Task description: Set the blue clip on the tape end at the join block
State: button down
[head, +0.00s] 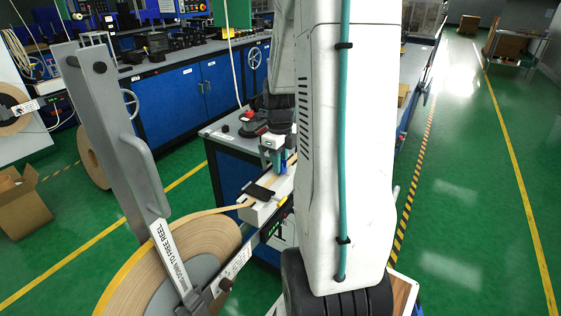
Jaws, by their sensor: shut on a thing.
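A large reel of tan tape (150,272) is at the lower left. A strip of tape (205,213) runs from it toward the white join block (262,213) in the middle. The tape end rests near the block's left end; its exact edge is too small to make out. My gripper (277,165) is above the far part of the block, shut on the small blue clip (283,168). I cannot tell whether the clip touches the block or the tape. My own arm hides the area just to the right.
A grey lever (105,135) labelled for freeing the reel stands over it at left. A black pad (258,192) lies on the block. A blue workbench (185,95) runs behind. A cardboard box (22,207) is at left. The green floor (455,215) at right is open.

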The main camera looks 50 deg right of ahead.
jog(key=shift+f, duration=0.15)
jog(key=c, duration=1.2)
grip_release()
